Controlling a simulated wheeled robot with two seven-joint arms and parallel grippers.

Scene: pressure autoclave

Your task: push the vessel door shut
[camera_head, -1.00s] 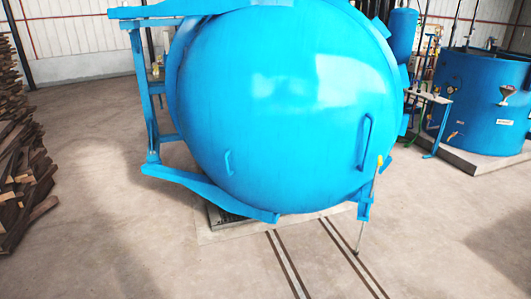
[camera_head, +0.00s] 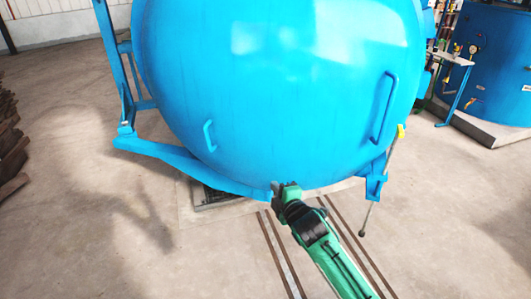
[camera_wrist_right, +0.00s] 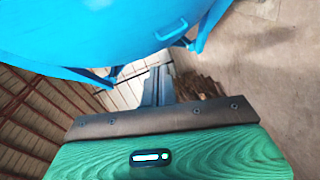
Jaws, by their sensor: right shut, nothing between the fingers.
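The blue domed vessel door (camera_head: 270,95) fills the upper middle of the head view, with a large handle (camera_head: 384,108) at its right and a small handle (camera_head: 209,136) at its lower left. It appears closed or nearly closed against the vessel; the seam is hidden behind the dome. My right gripper (camera_head: 281,187) is shut and empty at the door's lower edge; I cannot tell whether it touches. In the right wrist view the door (camera_wrist_right: 90,30) spans the top, beyond the gripper's fingers (camera_wrist_right: 158,85). My left gripper is not in view.
A blue hinge arm (camera_head: 185,165) runs under the door from a post at left. A latch with a hanging rod (camera_head: 374,185) is at lower right. Rails (camera_head: 275,255) run along the floor. Another blue tank (camera_head: 490,75) stands at right. Stacked wood (camera_head: 8,140) lies at left.

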